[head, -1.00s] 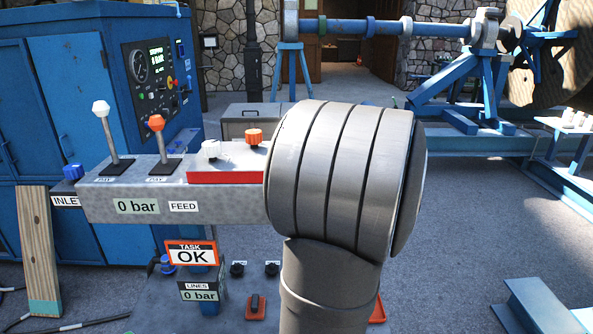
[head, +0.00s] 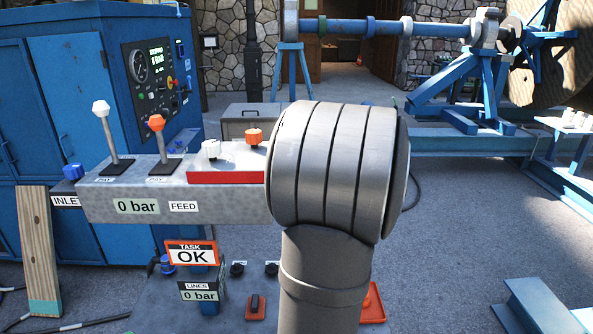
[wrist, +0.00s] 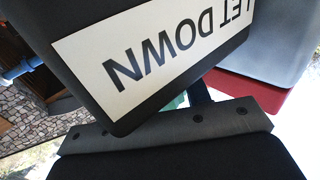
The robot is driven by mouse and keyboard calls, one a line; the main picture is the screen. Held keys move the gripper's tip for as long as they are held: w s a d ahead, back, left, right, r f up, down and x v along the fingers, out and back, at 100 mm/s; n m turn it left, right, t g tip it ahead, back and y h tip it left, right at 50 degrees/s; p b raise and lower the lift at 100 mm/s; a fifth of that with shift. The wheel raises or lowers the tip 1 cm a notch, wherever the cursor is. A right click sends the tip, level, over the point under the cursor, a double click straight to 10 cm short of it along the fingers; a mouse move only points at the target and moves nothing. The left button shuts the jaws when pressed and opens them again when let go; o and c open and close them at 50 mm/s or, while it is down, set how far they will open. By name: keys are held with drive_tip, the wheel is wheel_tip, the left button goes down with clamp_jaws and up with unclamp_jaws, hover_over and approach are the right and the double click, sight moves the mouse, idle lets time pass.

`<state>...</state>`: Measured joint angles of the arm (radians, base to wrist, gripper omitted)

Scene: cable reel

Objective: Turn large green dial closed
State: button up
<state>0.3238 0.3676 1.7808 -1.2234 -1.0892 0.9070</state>
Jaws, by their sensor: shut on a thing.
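The large green dial is hidden in the head view, behind my grey arm link. In the wrist view, only a small green sliver (wrist: 173,104) shows, between a black block with a LET DOWN label (wrist: 150,50) and a dark grey bolted bar. I take this sliver for part of the dial. My gripper (wrist: 188,104) is shut on it at that spot, but the fingertips and most of the dial are covered. How far the dial is turned cannot be seen.
A grey panel (head: 120,205) carries a white-knobbed lever (head: 108,130), an orange-knobbed lever (head: 157,138) and a red base (head: 225,177) with white and orange knobs.

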drive_tip(key=shift+n+g+y, duration=0.3)
drive_tip(key=shift+y, duration=0.1)
drive_tip(key=n+g+y, duration=0.4)
drive_tip(key=g, duration=0.1)
drive_tip(key=n+g+y, duration=0.1)
drive_tip(key=n+g, duration=0.2)
drive_tip(key=g, duration=0.1)
drive_tip(key=n+g+y, duration=0.1)
drive_tip(key=n+g, duration=0.1)
drive_tip(key=g, duration=0.2)
drive_tip(key=shift+n+g, duration=0.3)
drive_tip(key=shift+n, duration=0.1)
drive_tip(key=o, duration=1)
drive_tip(key=shift+s, duration=0.1)
